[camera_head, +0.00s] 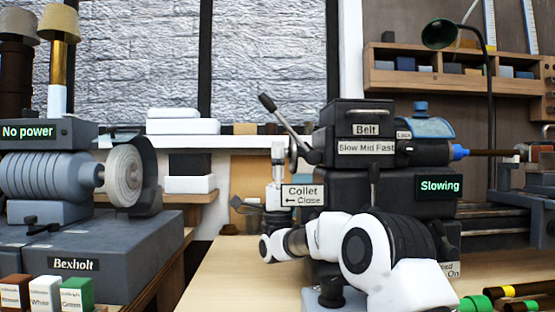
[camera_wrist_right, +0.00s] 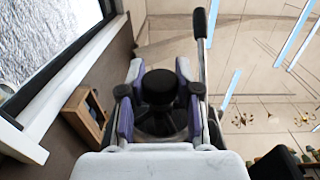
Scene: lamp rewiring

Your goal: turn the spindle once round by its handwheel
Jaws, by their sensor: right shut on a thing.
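The lathe headstock (camera_head: 352,151) stands at centre right, with labels "Belt", "Slow Mid Fast" and "Collet ← Close" and a lit display reading "Slowing". My right arm bends across its front, and my right gripper (camera_head: 278,155) points up at its left end. In the right wrist view the gripper (camera_wrist_right: 157,105) has its fingers on either side of a dark round part (camera_wrist_right: 158,87), seemingly the handwheel's grip, and is shut on it. My left gripper is out of view.
A lever (camera_head: 285,121) with a black handle slants up beside my right gripper; it also shows in the right wrist view (camera_wrist_right: 200,25). A grey "Bexholt" machine (camera_head: 100,255) with a pale wheel (camera_head: 123,175) stands at left. Bench (camera_head: 225,280) is bare at front centre.

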